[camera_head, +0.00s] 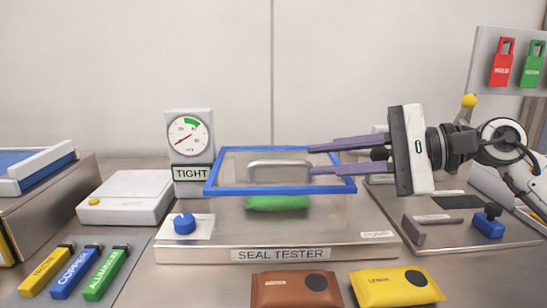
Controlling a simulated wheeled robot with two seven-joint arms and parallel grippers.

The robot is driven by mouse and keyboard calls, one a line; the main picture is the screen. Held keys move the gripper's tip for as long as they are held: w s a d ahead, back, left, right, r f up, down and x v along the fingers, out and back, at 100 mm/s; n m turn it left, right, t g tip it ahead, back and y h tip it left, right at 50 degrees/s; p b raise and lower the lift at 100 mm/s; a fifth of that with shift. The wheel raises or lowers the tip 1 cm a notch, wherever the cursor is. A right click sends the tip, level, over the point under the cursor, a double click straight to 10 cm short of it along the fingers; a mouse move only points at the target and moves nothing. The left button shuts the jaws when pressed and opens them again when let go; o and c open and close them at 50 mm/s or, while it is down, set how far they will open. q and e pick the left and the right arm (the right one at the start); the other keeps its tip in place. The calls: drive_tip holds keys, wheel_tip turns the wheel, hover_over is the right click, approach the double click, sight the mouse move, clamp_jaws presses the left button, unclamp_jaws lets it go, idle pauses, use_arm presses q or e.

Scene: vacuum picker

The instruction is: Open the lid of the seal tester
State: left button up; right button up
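The seal tester (220,240) is a grey box at the centre with a name plate on its front. A pale bar handle (265,165) sits on the lid. A green item (277,203) shows beneath the lid. My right gripper (309,160) reaches in from the right over the lid. Its two purple fingers are spread apart, with tips at the handle's right end. I cannot tell whether they touch it. My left gripper is not in view.
A gauge (187,136) above a TIGHT sign and a blue knob (185,223) stand left of the lid. Brown (285,291) and yellow (390,287) pouches lie in front. Coloured tags (75,272) lie at left. A tray with a blue block (489,222) is at right.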

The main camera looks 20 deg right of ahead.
sight(288, 163)
drive_tip(key=p+x, duration=0.1)
drive_tip(key=x, duration=0.7)
drive_tip(key=shift+a+p, duration=0.2)
drive_tip(key=shift+p, duration=0.1)
clamp_jaws()
